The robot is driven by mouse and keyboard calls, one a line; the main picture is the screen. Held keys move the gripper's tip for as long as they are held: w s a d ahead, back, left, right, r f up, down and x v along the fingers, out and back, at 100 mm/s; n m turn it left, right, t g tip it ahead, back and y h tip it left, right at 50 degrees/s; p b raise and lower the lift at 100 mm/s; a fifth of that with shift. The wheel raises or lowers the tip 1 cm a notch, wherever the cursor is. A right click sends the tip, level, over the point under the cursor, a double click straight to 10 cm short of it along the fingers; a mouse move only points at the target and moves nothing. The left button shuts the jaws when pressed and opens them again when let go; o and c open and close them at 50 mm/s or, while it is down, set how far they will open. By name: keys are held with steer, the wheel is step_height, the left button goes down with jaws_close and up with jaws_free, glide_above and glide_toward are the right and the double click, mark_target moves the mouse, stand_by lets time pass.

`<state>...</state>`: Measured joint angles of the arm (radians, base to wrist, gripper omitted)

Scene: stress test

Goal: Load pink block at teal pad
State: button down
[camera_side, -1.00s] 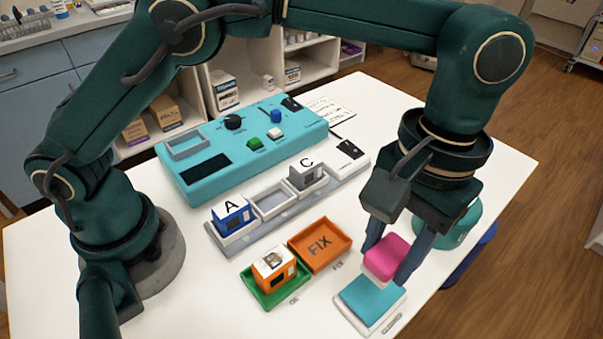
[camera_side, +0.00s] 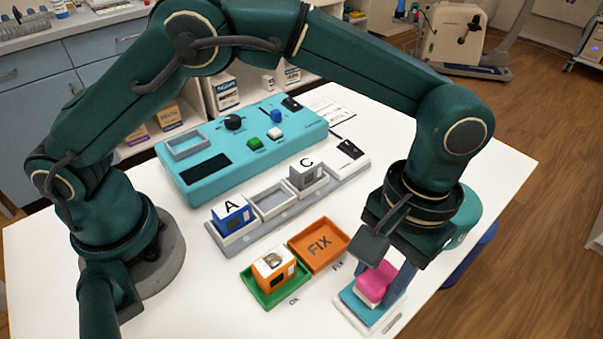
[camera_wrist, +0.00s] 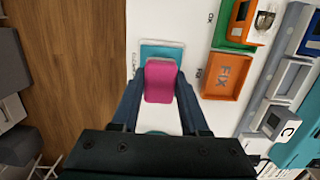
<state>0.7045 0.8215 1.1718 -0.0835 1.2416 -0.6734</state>
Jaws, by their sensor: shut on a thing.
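The pink block (camera_side: 375,283) is between the fingers of my gripper (camera_side: 384,290), which is shut on it. In the side view the block is low at the teal pad (camera_side: 352,300), over its back right part. I cannot tell whether its underside touches the pad. In the wrist view the pink block (camera_wrist: 160,82) sits between my gripper's two fingers (camera_wrist: 160,100). The teal pad (camera_wrist: 162,51) shows beyond and around its far end, on a white base.
An orange FIX tray (camera_side: 345,240) and a green tray (camera_side: 250,285) holding an orange block (camera_side: 272,270) lie to the left. Behind are a grey rack (camera_side: 268,215) with blocks A and C and a teal control panel (camera_side: 190,185). The table edge is close on the right.

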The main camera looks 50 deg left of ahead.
mark_target(370, 277)
steer(key=shift+f, duration=0.85)
stand_by(1.6)
steer(key=shift+r, duration=3.5)
steer(key=shift+s+a+f+m, duration=0.2)
steer(key=shift+a+m, duration=0.1)
steer(key=shift+m, duration=0.5)
steer(key=w+a+r, duration=0.1)
steer(key=a+r, duration=0.3)
steer(key=a, duration=0.9)
steer(key=w+a+r+n, duration=0.1)
steer(key=a+r, duration=0.3)
steer(key=a, duration=0.9)
steer(key=shift+w+a+n, duration=0.2)
steer(key=shift+n, duration=0.1)
